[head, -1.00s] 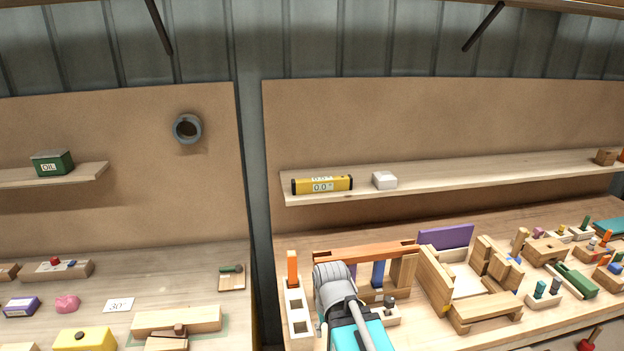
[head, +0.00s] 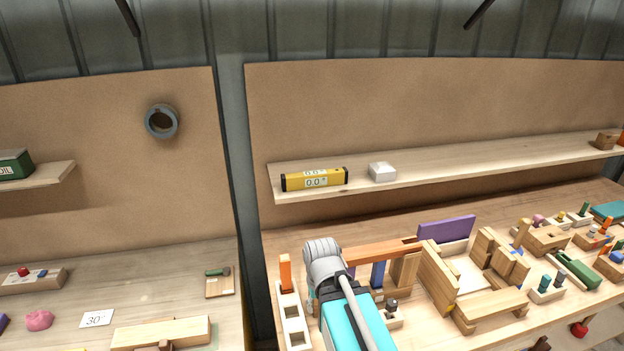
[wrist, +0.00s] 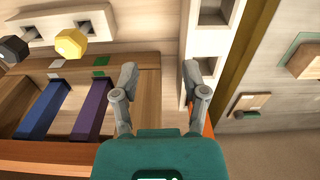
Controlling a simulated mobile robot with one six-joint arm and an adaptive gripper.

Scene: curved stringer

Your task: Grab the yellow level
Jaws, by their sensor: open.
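The yellow level (head: 314,179) lies on the wall shelf at its left end in the head view. It has black ends and a display that appears to read 0.0°. My gripper (wrist: 160,72) is open and empty in the wrist view, its two fingers apart above the workbench. In the head view my arm is in front of and below the shelf, and the gripper's fingers are hidden there. The level does not show in the wrist view.
Below, the bench carries a purple board (head: 446,229), an orange upright block (head: 286,272) and many wooden parts. The wall above the shelf is clear.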

